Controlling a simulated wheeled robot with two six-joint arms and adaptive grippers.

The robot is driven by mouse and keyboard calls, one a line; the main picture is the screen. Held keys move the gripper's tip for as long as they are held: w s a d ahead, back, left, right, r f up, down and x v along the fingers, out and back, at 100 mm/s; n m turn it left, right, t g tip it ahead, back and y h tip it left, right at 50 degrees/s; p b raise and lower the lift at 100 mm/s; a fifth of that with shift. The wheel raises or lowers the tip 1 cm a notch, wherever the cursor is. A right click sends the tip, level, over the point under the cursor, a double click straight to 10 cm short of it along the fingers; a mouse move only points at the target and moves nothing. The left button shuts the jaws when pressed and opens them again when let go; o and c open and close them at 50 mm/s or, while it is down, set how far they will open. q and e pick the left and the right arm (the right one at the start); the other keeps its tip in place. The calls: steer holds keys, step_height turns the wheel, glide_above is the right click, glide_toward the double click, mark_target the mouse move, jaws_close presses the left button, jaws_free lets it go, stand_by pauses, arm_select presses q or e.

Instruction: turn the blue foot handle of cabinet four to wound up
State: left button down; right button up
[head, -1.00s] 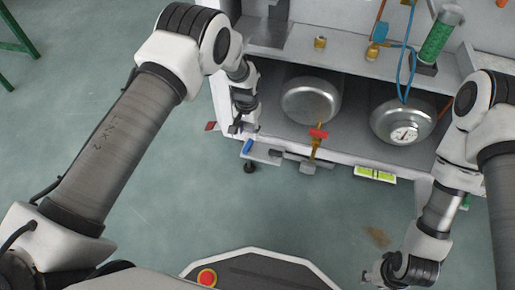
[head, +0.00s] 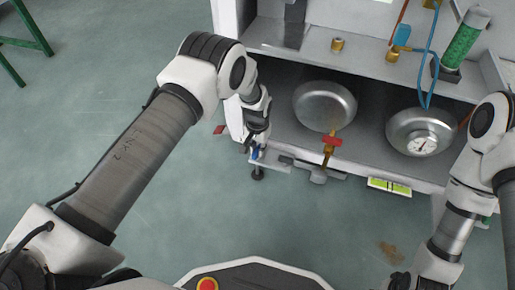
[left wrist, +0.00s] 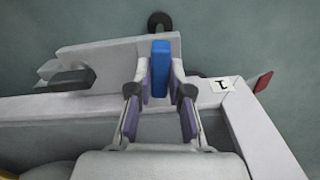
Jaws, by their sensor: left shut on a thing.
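The blue foot handle (head: 255,154) is at the front left corner of the cabinet (head: 365,178), low above a dark round foot (head: 257,173). In the left wrist view the blue handle (left wrist: 159,68) stands between the two fingers of my left gripper (left wrist: 160,82), which is shut on it. In the head view my left gripper (head: 257,147) reaches down to the handle and partly hides it. My right arm comes in at the right, and its gripper is out of the picture.
Inside the cabinet are a silver tank (head: 325,105) and a gauge tank (head: 420,133). A red-handled valve (head: 331,141) and a green level (head: 389,186) are at the front edge. A red tab (head: 219,130) sticks out left.

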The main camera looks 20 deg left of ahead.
arm_select(q)
steer(key=shift+n, duration=0.4)
steer(key=shift+r+n+p, duration=0.1)
steer(key=shift+n+p, duration=0.8)
steer(key=shift+n, duration=0.8)
steer(key=n, duration=0.4)
steer(key=shift+n+p, duration=0.3)
steer(key=shift+p, duration=0.05)
steer(key=n, duration=1.1)
steer(key=c, duration=1.1)
jaws_free()
